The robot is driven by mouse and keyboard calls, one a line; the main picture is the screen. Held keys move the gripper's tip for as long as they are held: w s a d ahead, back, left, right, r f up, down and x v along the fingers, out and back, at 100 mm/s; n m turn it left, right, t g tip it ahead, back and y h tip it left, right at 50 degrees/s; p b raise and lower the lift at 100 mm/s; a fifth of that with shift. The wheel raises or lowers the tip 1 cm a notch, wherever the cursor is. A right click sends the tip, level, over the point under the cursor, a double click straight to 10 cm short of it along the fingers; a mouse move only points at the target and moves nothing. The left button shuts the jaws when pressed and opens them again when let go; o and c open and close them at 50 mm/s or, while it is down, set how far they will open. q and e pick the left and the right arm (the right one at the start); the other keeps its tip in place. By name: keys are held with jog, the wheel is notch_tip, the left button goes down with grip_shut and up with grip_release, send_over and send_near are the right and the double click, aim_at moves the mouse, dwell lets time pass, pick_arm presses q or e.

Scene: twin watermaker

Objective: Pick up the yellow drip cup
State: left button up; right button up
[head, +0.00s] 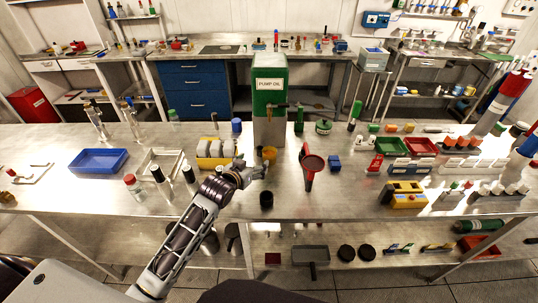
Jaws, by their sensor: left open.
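The yellow drip cup (269,152) stands on the steel bench near the middle of the head view, in front of the green and grey pump oil container (270,108). My left arm reaches in from the lower left. My left gripper (262,168) is open and small in the view, just in front of and slightly left of the cup. The gripper partly overlaps the cup's lower side, and I cannot tell whether they touch. My right gripper is not in view.
A yellow and grey block (214,151) is close on the left. A blue tray (98,160) lies further left.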

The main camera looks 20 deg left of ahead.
pick_arm(q)
jog(key=shift+r, duration=0.1)
dwell(0.3)
send_near(272, 149)
jog(key=shift+s+a, duration=0.1)
jog(key=shift+a, duration=0.2)
dwell(0.6)
dwell(0.4)
jog(key=shift+d+p+x, duration=0.15)
jog(key=shift+p+x, duration=0.05)
jog(key=shift+x, duration=0.6)
jog(key=shift+d+p+x, duration=0.1)
jog(key=shift+p+x, duration=0.05)
jog(key=shift+x, duration=1.65)
jog(key=c, duration=1.2)
